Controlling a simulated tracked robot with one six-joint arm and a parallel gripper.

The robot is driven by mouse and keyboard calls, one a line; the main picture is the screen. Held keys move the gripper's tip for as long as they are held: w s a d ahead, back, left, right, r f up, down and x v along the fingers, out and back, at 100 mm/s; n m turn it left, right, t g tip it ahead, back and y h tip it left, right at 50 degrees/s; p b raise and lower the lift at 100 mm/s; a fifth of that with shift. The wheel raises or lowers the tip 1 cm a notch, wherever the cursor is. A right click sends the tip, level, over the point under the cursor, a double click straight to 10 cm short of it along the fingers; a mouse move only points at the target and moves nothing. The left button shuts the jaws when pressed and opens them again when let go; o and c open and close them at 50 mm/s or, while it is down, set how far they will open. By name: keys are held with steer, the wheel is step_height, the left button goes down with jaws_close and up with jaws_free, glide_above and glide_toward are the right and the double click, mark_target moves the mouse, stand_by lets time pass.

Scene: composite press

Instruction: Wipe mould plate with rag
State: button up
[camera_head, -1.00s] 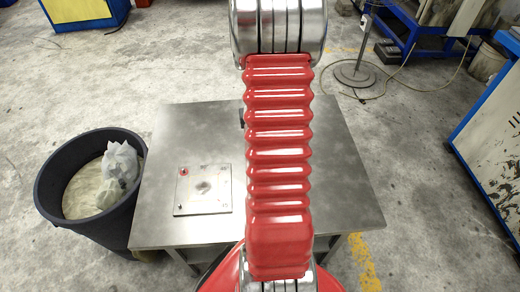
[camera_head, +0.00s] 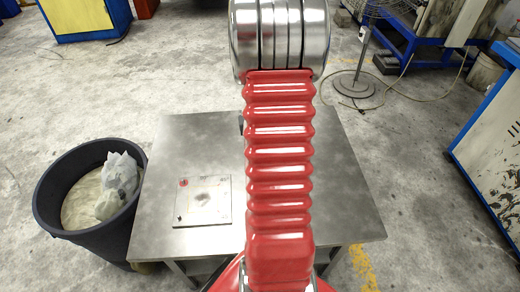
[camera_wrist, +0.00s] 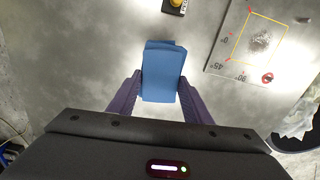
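The rag (camera_wrist: 163,72) is a folded blue cloth in the wrist view. My gripper (camera_wrist: 160,78) has two purple fingers lying flush along its left and right sides, and it appears shut on the rag, which extends past the fingertips. The mould plate (camera_wrist: 218,58) is pale and square, at the upper right of the wrist view, apart from the rag. It has a dark smudge inside a yellow outline, angle marks and a red symbol. In the head view the mould plate (camera_head: 217,216) lies on the left of the table. My arm hides the gripper and rag there.
The metal table (camera_head: 348,215) is mostly bare around the plate. A small yellow-and-black control box (camera_wrist: 174,6) stands on it at the top of the wrist view. A dark round bin (camera_head: 50,216) with bagged waste stands against the table's left side.

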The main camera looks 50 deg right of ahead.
steer(key=c, duration=0.6)
steer(key=shift+w, duration=0.2)
steer(key=w+a+r+n, duration=0.2)
steer(key=w+a, duration=0.6)
steer(key=w, duration=0.1)
steer(key=w+a+r+n, duration=0.2)
steer(key=w+a+n, duration=0.1)
steer(key=w+a, duration=0.55)
steer(key=w+a+r+n, duration=0.1)
steer(key=w+a+n, duration=0.1)
steer(key=a, duration=0.8)
steer(key=w+a+r+n, duration=0.1)
steer(key=w+a, duration=0.3)
steer(key=a, duration=0.6)
steer(key=shift+w+a+r+n, duration=0.2)
steer(key=shift+a+r+n, duration=0.2)
steer(key=shift+r, duration=0.25)
steer(key=shift+d, duration=0.15)
